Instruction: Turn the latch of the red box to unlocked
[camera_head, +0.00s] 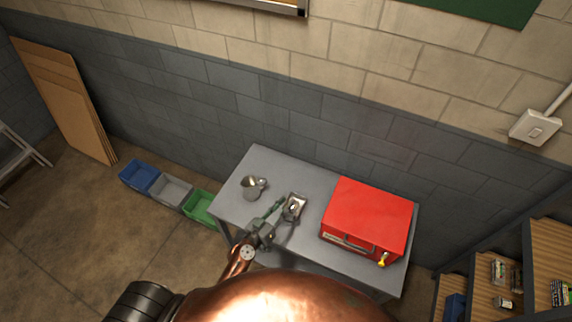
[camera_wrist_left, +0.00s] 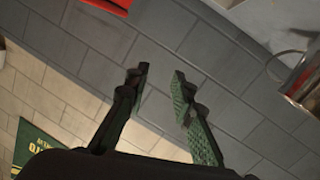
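The red box (camera_head: 370,212) stands on the right part of the grey table, with a dark handle (camera_head: 357,243) on its front. A small yellow latch (camera_head: 383,260) is at the right end of that front; which way it is turned is too small to tell. A red edge, apparently of the box (camera_wrist_left: 112,4), shows at the top of the left wrist view. My left gripper (camera_head: 279,220) is over the table, left of the box and apart from it. In the left wrist view its fingers (camera_wrist_left: 161,75) are apart with nothing between them. My right gripper is not in view.
A metal mug (camera_head: 252,188) stands on the grey table (camera_head: 262,161), left of my left gripper. A small metallic item (camera_head: 296,204) lies just beyond the gripper. Blue, grey and green bins (camera_head: 201,207) are on the floor at left. Wooden shelves (camera_head: 497,300) stand at right.

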